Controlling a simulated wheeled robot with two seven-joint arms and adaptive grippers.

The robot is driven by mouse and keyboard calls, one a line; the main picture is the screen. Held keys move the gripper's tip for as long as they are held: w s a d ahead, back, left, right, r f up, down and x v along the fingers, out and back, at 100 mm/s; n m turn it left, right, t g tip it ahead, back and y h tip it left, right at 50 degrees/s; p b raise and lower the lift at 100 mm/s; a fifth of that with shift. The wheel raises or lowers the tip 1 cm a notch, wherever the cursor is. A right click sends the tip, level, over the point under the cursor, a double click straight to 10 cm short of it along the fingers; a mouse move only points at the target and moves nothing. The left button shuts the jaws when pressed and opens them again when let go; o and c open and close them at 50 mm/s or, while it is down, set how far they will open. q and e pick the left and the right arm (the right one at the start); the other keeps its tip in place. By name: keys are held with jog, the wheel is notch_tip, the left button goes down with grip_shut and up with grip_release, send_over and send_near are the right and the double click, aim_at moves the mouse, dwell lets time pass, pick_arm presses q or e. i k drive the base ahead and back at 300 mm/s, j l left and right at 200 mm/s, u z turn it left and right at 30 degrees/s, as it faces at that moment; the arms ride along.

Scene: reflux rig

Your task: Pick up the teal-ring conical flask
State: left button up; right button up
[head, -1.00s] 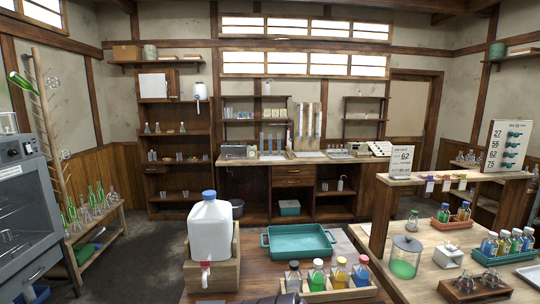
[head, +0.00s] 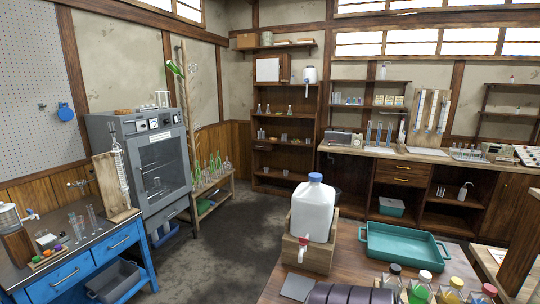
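I cannot make out a teal ring on any conical flask from here. Small conical flasks (head: 267,109) stand on an upper shelf of the tall brown bookcase, and more small glassware (head: 261,133) is on the shelf below. Glassware, some of it green, stands on the low wooden bench (head: 213,181) by the drying rack. Another glass vessel (head: 156,185) shows behind the oven door. All are small and far off.
A white jug (head: 313,210) in a wooden stand and a teal tray (head: 405,243) are on the near table, with capped bottles (head: 420,290) in front. A grey oven (head: 150,150) and a blue bench (head: 95,262) are at left. Dark floor (head: 225,245) between is clear.

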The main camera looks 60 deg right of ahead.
aim_at(471, 156)
jog(key=i, duration=0.55)
jog(key=i+z, duration=0.35)
jog(key=i, duration=0.45)
jog(key=i+z, duration=1.1)
jog(key=z, duration=0.2)
jog(key=i+z, duration=0.3)
jog(key=z, duration=0.15)
jog(key=i+z, duration=0.6)
jog(key=i, duration=0.2)
jog(key=i+z, duration=0.15)
jog(key=i, duration=1.4)
jog(key=i+z, duration=0.25)
jog(key=i, duration=0.55)
